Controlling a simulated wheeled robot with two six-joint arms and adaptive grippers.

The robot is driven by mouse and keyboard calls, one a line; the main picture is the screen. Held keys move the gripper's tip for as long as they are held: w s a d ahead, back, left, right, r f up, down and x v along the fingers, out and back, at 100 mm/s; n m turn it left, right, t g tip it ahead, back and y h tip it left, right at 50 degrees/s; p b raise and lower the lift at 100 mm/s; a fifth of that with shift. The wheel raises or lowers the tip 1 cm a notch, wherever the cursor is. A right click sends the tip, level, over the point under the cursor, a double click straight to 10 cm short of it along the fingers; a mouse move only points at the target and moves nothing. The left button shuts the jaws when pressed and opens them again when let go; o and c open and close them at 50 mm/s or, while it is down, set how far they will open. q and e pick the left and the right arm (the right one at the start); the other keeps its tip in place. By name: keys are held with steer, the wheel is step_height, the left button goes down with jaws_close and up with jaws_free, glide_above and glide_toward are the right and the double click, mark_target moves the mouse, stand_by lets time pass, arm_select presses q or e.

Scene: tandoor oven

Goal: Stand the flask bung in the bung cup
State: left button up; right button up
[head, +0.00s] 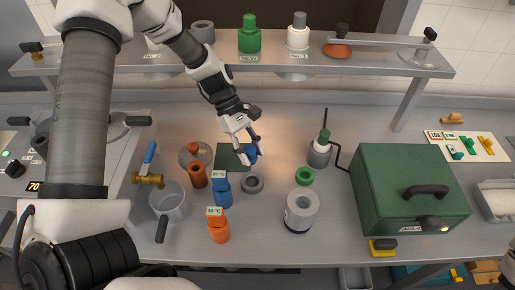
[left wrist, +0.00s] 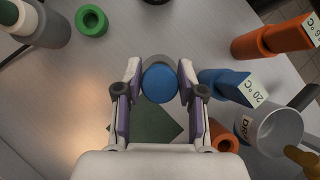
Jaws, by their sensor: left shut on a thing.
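My left gripper (head: 247,140) is shut on a blue round piece, which I take to be the flask bung (head: 250,154). In the left wrist view the blue bung (left wrist: 159,83) sits between the two fingertips (left wrist: 159,88), seen from above. It is held beside a dark green square mat (head: 225,160). A small grey ring-shaped cup (head: 252,190), which may be the bung cup, stands just in front of the gripper. In the left wrist view this grey cup (left wrist: 156,60) is partly hidden behind the bung.
A green ring (head: 304,176), grey cylinder (head: 300,213) and green box (head: 405,190) stand right. A raised shelf (head: 330,62) spans behind.

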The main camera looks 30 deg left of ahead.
arm_select(q)
steer(key=shift+s+d+r, duration=0.3)
steer(key=shift+d+r, duration=0.1)
steer(key=shift+d, duration=0.3)
steer(key=shift+p, duration=0.35)
steer(key=f+b, duration=0.1)
steer(key=f, duration=0.2)
steer(key=f+b, duration=0.2)
steer(key=f, duration=0.1)
steer(key=shift+w+a+f, duration=0.15)
steer(key=shift+a+f, duration=0.05)
steer(key=shift+a+f+b, duration=0.15)
steer(key=shift+f+b, duration=0.25)
steer(key=shift+f, duration=0.1)
arm_select(e)
steer(key=f, duration=0.3)
steer(key=shift+s+d+f, duration=0.1)
steer(key=shift+s+d, duration=0.1)
steer(key=shift+d, duration=0.1)
steer(key=shift+r, duration=0.25)
